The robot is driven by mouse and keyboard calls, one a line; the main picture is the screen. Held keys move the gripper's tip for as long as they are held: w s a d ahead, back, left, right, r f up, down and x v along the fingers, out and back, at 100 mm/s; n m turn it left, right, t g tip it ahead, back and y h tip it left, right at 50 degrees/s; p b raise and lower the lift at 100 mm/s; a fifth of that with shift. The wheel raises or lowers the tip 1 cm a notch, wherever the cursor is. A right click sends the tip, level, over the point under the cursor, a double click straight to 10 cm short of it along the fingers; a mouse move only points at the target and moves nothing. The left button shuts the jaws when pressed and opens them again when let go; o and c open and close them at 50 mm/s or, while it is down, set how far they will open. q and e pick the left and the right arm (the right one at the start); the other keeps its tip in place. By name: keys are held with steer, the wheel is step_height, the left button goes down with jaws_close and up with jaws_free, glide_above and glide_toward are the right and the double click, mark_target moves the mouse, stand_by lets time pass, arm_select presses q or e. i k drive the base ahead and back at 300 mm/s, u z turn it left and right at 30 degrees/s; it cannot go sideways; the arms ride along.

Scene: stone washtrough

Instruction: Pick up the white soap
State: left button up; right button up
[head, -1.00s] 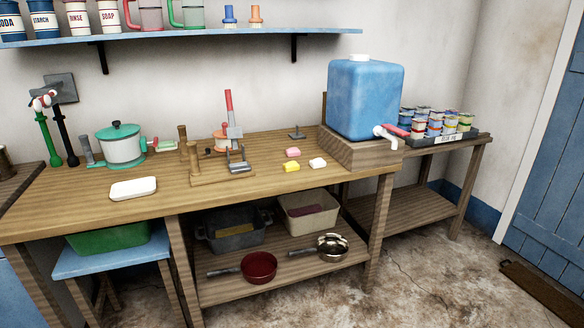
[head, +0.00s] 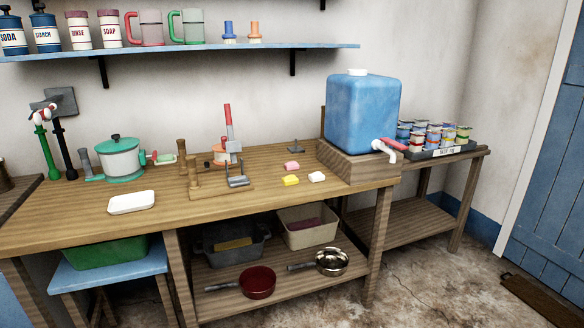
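A small white soap (head: 316,177) lies on the wooden bench top (head: 255,206), near its front edge and left of the blue water container. A yellow soap (head: 290,180) lies just left of it, and a pink soap (head: 291,165) lies behind them. A larger white block or dish (head: 131,202) lies on the left part of the bench; I cannot tell which it is. Neither of my grippers shows in the head view.
A blue container (head: 362,115) with a tap stands on a wooden block at the right. A lever press (head: 233,150) and a pot (head: 120,158) stand behind. Pans (head: 257,282) and tubs (head: 307,228) fill the lower shelf. The front middle of the bench is clear.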

mark_target(316, 177)
steer(key=u, duration=0.1)
steer(key=i, duration=1.55)
steer(key=u, duration=0.5)
